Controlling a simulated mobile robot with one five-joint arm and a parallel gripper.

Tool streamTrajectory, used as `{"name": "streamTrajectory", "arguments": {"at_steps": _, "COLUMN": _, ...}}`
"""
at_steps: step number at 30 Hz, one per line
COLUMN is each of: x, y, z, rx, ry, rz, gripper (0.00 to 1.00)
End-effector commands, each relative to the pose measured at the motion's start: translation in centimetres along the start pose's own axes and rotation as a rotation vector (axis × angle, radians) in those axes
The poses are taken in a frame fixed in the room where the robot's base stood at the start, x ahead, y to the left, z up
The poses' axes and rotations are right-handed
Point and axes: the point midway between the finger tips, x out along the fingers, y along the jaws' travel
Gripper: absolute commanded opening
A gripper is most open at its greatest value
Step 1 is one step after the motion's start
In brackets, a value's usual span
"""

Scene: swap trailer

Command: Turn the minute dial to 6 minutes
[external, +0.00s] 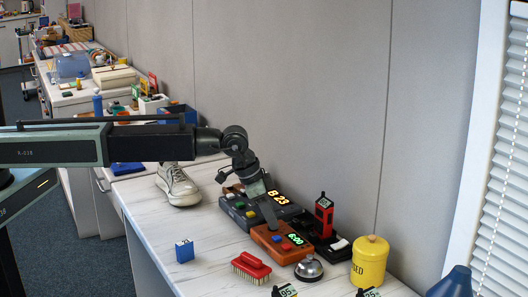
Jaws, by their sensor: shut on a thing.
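The orange-brown timer box (290,255) sits on the white counter, with red and blue buttons on top. Its green display (295,240) appears to read 6:00.
A red tester (324,215) stands to the right. A red brush (250,267), silver bell (309,268), yellow canister (370,262), blue block (184,251) and shoe (178,186) surround it.

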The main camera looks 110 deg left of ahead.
Motion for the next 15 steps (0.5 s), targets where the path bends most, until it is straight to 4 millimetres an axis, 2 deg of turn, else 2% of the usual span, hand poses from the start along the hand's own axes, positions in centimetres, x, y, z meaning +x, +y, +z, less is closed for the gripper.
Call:
{"name": "streamTrajectory", "arguments": {"at_steps": 1, "x": 0.01, "y": 0.01, "z": 0.11, "rx": 0.000, "ry": -0.003, "rz": 0.000, "gripper": 0.31}}
{"name": "streamTrajectory", "arguments": {"at_steps": 3, "x": 0.01, "y": 0.01, "z": 0.09, "rx": 0.000, "ry": -0.003, "rz": 0.000, "gripper": 0.46}}
{"name": "streamTrajectory", "arguments": {"at_steps": 11, "x": 0.00, "y": 0.00, "z": 0.05, "rx": -0.001, "ry": -0.001, "rz": 0.000, "gripper": 0.46}}
{"name": "streamTrajectory", "arguments": {"at_steps": 15, "x": -0.63, "y": 0.00, "z": -0.02, "rx": -0.001, "ry": -0.001, "rz": 0.000, "gripper": 0.46}}
